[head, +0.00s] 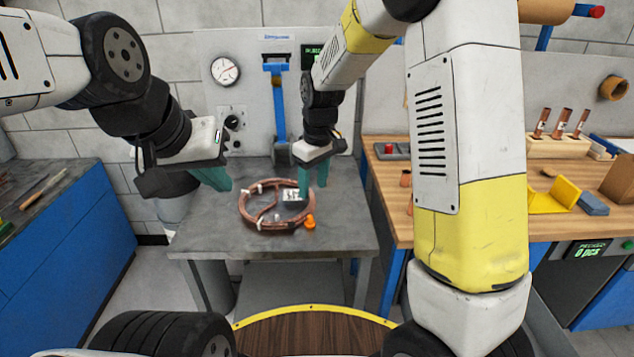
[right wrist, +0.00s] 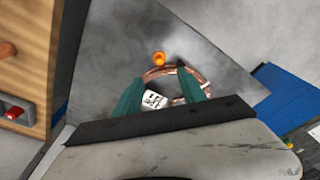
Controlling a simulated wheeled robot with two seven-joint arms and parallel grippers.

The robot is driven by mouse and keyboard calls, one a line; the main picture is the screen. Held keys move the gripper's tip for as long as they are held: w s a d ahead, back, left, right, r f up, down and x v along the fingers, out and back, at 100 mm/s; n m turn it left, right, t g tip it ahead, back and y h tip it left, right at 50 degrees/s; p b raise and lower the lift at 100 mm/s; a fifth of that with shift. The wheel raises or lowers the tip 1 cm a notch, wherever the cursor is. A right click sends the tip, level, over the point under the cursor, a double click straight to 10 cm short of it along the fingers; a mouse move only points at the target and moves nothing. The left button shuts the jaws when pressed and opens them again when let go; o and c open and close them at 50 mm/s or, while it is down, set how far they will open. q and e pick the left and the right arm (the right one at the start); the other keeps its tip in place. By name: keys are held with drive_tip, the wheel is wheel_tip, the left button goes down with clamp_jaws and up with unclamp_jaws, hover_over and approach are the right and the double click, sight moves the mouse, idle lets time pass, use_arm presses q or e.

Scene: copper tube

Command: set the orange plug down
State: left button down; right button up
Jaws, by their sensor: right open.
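The orange plug (head: 310,221) rests on the grey table, just outside the front right edge of the copper tube coil (head: 250,222). It also shows in the right wrist view (right wrist: 159,58), beyond the fingertips and apart from them. My right gripper (head: 314,186) is open, with teal fingers, above the right side of the coil. In the right wrist view nothing shows held between its fingers (right wrist: 165,92). My left gripper (head: 222,182) is left of the coil, its teal fingers pointing toward it. I cannot tell whether its fingers are apart.
A white labelled block (head: 293,196) sits within the coil. A grey panel with a gauge (head: 225,70) stands behind the table. A wooden bench (head: 385,172) on the right holds copper tubes in a rack (head: 555,147) and a yellow piece (head: 555,197). The table's front left (head: 205,235) is clear.

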drive_tip(key=s+d+r+m+t, duration=0.1)
drive_tip(key=s+d+r+m, duration=0.1)
drive_tip(key=s+d+r, duration=0.2)
drive_tip(key=s+d+r+m+t, duration=0.2)
drive_tip(key=s+d+r, duration=0.3)
drive_tip(key=s, duration=0.5)
drive_tip(key=s+d+r+m+t+y, duration=0.1)
drive_tip(key=s+d+r+m+t, duration=0.1)
drive_tip(key=s+d+r+m, duration=0.2)
drive_tip(key=s+r, duration=0.3)
drive_tip(key=s, duration=0.1)
drive_tip(key=shift+d, duration=0.15)
